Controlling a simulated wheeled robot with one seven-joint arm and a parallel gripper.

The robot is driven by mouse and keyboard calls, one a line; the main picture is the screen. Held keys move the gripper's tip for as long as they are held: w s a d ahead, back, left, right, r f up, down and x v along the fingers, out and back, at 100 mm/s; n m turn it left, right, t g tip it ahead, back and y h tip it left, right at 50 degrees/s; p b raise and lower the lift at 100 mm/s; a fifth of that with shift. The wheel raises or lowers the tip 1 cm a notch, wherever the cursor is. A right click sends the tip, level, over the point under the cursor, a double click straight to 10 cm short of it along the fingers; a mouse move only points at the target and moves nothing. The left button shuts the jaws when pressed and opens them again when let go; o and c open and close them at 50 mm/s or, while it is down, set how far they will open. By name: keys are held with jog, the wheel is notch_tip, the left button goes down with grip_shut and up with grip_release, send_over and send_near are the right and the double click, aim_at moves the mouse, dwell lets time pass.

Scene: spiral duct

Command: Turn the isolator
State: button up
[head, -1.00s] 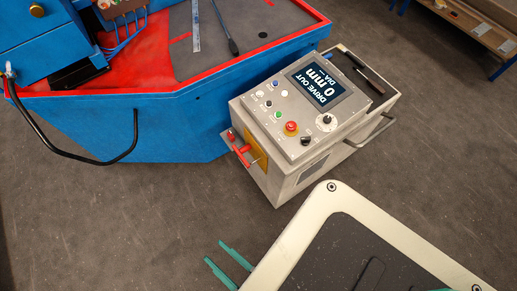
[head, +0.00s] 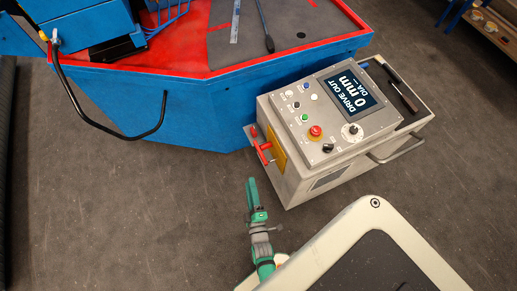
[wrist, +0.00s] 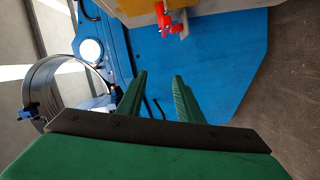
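The handle lies beyond the fingertips.
The console (head: 330,165) carries buttons, a red emergency stop (head: 315,132) and a screen (head: 350,92) reading "DRIVE OUT 0 mm". A blue machine (head: 150,110) stands behind it, with a black looped cable (head: 120,135). Grey floor (head: 130,220) is clear at left.

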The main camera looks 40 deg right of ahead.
aim_at(259, 148)
jog(key=w+d+f, duration=0.1)
jog(key=w+d, duration=0.3)
jog(key=w+d+f+n+h, duration=0.1)
jog(key=w+d, duration=0.3)
jog(key=d, duration=0.1)
jog(key=w+d+f+n+g+h, duration=0.1)
jog(key=w+d, duration=0.4)
jog(key=shift+f, duration=0.1)
jog(key=shift+c, duration=0.4)
grip_shut()
